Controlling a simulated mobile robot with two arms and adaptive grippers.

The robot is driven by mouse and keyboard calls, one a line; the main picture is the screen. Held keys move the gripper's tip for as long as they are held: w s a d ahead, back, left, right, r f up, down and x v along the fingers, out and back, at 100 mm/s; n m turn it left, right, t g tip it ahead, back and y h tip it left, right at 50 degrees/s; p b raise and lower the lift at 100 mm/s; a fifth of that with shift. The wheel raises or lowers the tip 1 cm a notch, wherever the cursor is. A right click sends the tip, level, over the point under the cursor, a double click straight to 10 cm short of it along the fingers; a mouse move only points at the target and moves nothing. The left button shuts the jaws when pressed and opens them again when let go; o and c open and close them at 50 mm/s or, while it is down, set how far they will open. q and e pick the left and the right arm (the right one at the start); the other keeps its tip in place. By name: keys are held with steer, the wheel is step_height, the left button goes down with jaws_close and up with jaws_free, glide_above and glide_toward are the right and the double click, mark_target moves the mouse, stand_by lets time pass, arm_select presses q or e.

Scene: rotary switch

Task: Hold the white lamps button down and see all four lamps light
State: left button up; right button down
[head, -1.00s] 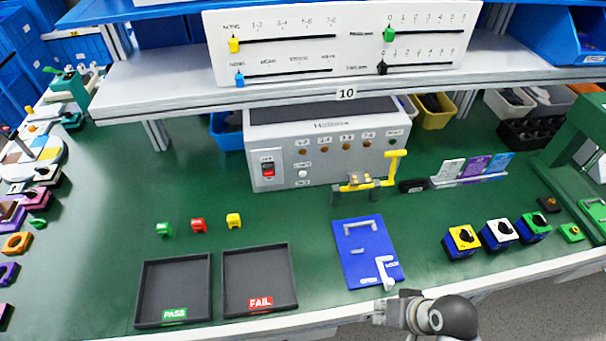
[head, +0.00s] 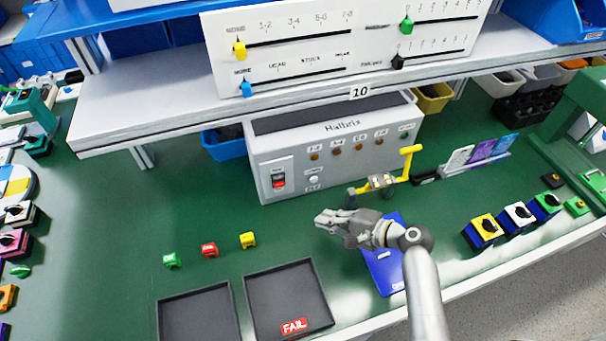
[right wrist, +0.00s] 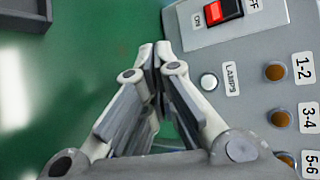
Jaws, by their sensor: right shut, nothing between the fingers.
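The grey test box (head: 345,150) stands at the back of the green bench. Its white lamps button (head: 313,180) is low on the front panel, right of the red power switch (head: 279,180). In the right wrist view the button (right wrist: 209,82) sits beside the LAMPS label, right of the fingertips and apart from them. The lamps (head: 337,150) in a row on the panel look dull amber and unlit. My right gripper (head: 322,219) is shut and empty, in front of the box, below and slightly right of the button in the head view. My left gripper is not in view.
A yellow-handled fixture (head: 382,182) stands right of the gripper. A blue plate (head: 382,272) lies partly hidden under my right arm. Green, red (head: 209,250) and yellow small pieces lie left. Two dark trays (head: 262,290) are at the front. A shelf (head: 230,110) overhangs the back.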

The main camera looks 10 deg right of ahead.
mark_target(314, 179)
steer(key=shift+s+d, duration=0.15)
steer(key=shift+d, duration=0.1)
steer(key=shift+a, duration=0.1)
steer(key=shift+w+a, duration=0.1)
steer(key=shift+w, duration=0.25)
steer(key=w+b, duration=0.1)
steer(key=w, duration=0.1)
steer(key=w+b, duration=0.1)
steer(key=w, duration=0.1)
steer(key=w+a+b, duration=0.1)
steer(key=w, duration=0.1)
steer(key=shift+w+a+f, duration=0.1)
steer(key=shift+w, duration=0.15)
steer(key=shift+w+a+b, duration=0.15)
steer(key=shift+w+b, duration=0.2)
steer(key=shift+w, duration=0.25)
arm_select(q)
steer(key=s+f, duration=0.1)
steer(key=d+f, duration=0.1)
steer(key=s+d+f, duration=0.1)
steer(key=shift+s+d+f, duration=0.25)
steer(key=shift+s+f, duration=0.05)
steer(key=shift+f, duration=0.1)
arm_select(e)
steer(key=shift+w, duration=0.15)
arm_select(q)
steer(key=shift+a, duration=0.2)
arm_select(e)
steer(key=shift+w, duration=0.1)
